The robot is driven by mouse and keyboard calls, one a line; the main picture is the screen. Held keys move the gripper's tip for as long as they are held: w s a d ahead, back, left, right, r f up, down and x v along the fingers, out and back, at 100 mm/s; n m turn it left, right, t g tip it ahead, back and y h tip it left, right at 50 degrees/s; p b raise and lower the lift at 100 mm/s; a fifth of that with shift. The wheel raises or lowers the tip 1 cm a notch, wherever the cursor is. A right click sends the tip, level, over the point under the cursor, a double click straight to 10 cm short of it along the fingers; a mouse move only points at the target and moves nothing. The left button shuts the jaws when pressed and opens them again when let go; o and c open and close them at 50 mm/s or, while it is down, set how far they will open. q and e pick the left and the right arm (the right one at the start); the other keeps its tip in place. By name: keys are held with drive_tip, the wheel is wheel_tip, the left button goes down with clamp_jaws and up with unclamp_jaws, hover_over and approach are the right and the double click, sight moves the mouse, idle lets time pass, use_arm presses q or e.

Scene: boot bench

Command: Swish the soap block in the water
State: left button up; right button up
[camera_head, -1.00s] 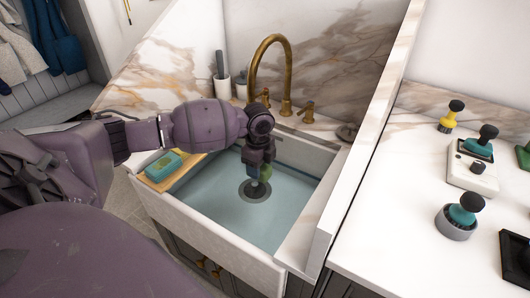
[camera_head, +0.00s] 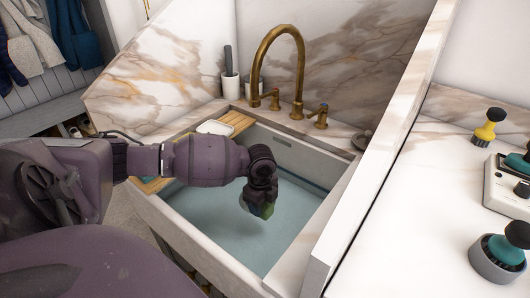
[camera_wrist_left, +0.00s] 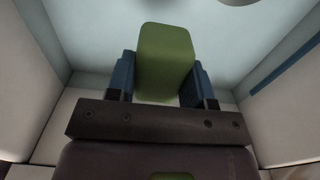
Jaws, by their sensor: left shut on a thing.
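The green soap block (camera_wrist_left: 165,62) is held between the blue-padded fingers of my left gripper (camera_wrist_left: 163,85) in the left wrist view. In the head view my left gripper (camera_head: 261,205) points down inside the sink, and part of the block shows at its fingertips. The water (camera_head: 235,232) is a pale blue-teal pool filling the sink (camera_head: 215,252). The block's lower end is at or near the water; I cannot tell how deep it is. My right gripper is not in view.
A brass faucet (camera_head: 297,70) and its handles stand behind the sink. A wooden board (camera_head: 237,121) with a white dish (camera_head: 214,127) lies across its left side, partly hidden by my arm. A raised wall edges the right side. Knobbed items stand on the right counter.

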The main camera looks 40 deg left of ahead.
use_arm(q)
drive_tip(key=b, duration=0.3)
hover_over(261, 233)
wheel_tip(261, 233, down, 6)
drive_tip(key=shift+f, duration=0.25)
wheel_tip(261, 233, down, 5)
drive_tip(key=b, duration=0.2)
drive_tip(key=shift+r+b, duration=0.2)
drive_tip(key=shift+b, duration=0.2)
drive_tip(key=shift+w+d+r+p, duration=0.2)
drive_tip(key=shift+d+r, duration=0.1)
drive_tip(key=shift+d, duration=0.2)
drive_tip(key=shift+w+d+r+p, duration=0.2)
drive_tip(key=shift+d+r, duration=0.05)
drive_tip(key=shift+d, duration=0.25)
drive_tip(key=d, duration=0.3)
drive_tip(key=d+p, duration=0.1)
drive_tip(key=d, duration=0.1)
drive_tip(key=shift+w+d, duration=0.25)
drive_tip(key=shift+d, duration=0.05)
drive_tip(key=shift+w+d+f, duration=0.1)
drive_tip(key=shift+d, duration=1.05)
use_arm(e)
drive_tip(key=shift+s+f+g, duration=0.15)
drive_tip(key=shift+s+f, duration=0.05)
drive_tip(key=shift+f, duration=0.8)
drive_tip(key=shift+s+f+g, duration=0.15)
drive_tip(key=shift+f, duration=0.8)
